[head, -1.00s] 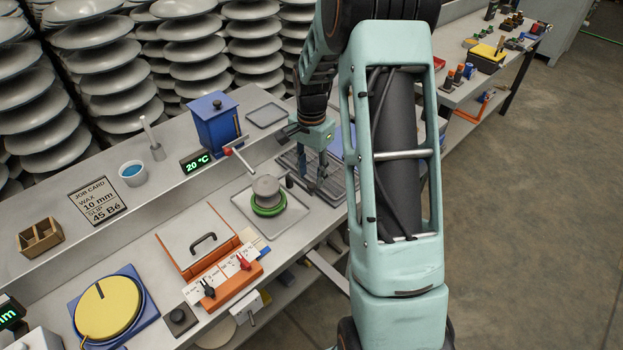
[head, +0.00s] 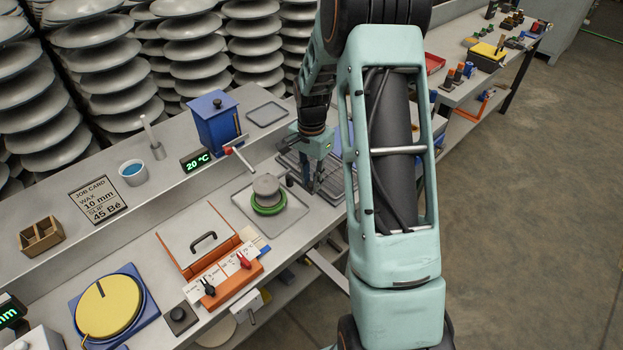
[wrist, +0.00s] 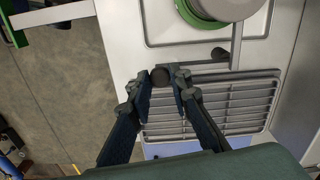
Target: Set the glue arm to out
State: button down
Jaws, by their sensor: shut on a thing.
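In the wrist view the thin grey glue arm (wrist: 205,68) runs along the edge of a slatted grille. It meets another grey bar at its right end. A dark round knob (wrist: 162,76) at its left end sits between the fingertips of my gripper (wrist: 164,84). My gripper is shut on this knob. In the head view my gripper (head: 317,188) points down over the grille, right of the tray with the green ring. The knob and most of the glue arm are hard to make out there.
A grey tray (head: 297,226) holds a green ring (head: 268,210) with a grey piece on it. The slatted grille (wrist: 200,125) lies beneath my gripper. A dark post (wrist: 220,53) stands close by. A blue tank (head: 216,124) stands behind on the ledge.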

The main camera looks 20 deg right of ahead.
jog(key=shift+a, duration=0.1)
jog(key=shift+s+a+m+b, duration=0.15)
jog(key=shift+a+m+b, duration=0.3)
jog(key=shift+a+m, duration=0.25)
jog(key=shift+s+a+m+b, duration=0.15)
jog(key=shift+a+m+b, duration=0.3)
jog(key=shift+m, duration=0.35)
jog(key=shift+a+m, duration=1.5)
jog(key=shift+m, duration=0.3)
jog(key=shift+w, duration=0.1)
jog(key=c, duration=1.8)
grip_release()
jog(key=shift+o, duration=0.2)
notch_tip(320, 180, up, 12)
